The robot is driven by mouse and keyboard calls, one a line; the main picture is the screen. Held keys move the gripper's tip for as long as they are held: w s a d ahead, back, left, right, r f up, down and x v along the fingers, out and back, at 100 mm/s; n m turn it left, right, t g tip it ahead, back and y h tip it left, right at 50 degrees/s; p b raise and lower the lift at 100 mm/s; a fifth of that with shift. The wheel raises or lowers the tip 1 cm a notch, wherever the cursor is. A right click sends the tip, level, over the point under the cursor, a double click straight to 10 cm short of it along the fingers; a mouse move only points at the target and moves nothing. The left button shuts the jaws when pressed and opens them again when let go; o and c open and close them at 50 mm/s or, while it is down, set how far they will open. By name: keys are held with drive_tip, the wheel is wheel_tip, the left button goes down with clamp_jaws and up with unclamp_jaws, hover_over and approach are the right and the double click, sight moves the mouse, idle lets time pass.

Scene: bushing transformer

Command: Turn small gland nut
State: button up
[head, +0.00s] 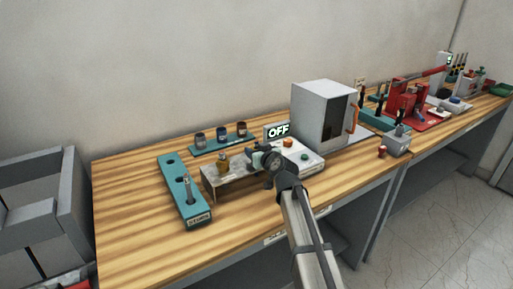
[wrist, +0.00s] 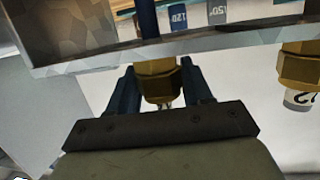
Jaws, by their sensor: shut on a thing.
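My gripper (head: 264,160) is at the right part of a grey metal stand on the bench. In the wrist view its two dark blue fingers (wrist: 160,84) stand on either side of a brass gland nut (wrist: 158,77) and are shut on it. I take this as the small gland nut; the gripper hides it in the head view. Another brass fitting (wrist: 300,68), looking larger, shows at the right edge of the wrist view with a white marked end. A brass fitting (head: 223,164) also stands on the left part of the stand in the head view.
A teal rack (head: 174,178) holding a metal piece lies left of the stand. A second teal rack with several dark cups (head: 221,136) is behind. A sign reading OFF (head: 278,130) and a grey cabinet (head: 322,112) stand close behind and right. The bench's front left is clear.

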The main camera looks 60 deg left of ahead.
drive_tip(key=c, duration=0.3)
drive_tip(key=shift+c, duration=0.2)
drive_tip(key=shift+w, duration=0.1)
drive_tip(key=n+g, duration=0.2)
drive_tip(key=shift+g, duration=0.4)
